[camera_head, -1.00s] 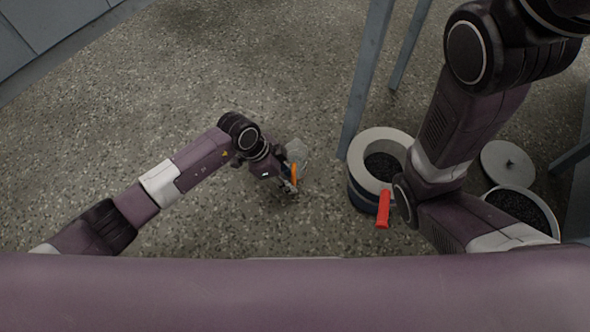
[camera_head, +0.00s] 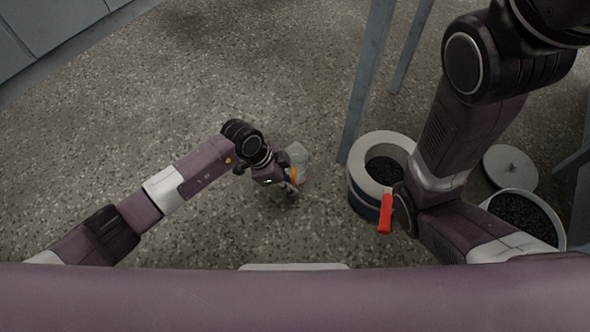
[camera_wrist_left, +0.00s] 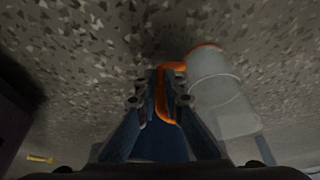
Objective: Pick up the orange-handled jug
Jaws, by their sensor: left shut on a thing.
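The jug (camera_head: 299,154) has a clear, greyish body and an orange handle (camera_head: 294,174). In the head view it is at the middle, partly hidden by my left gripper (camera_head: 290,184). In the left wrist view the jug body (camera_wrist_left: 215,85) lies right of the fingers, with an orange rim at its top. My left gripper (camera_wrist_left: 163,88) is shut on the orange handle, with one finger on each side of it. My right gripper is hidden or out of view; only its arm shows at the right.
A round container (camera_head: 358,190) with a pale rim and dark grains stands right of the jug, with a red handle (camera_head: 385,213) beside it. Another container of grains (camera_head: 524,215) and a round lid (camera_head: 510,167) are at the far right. Grey legs (camera_head: 367,80) rise behind. Floor at left is clear.

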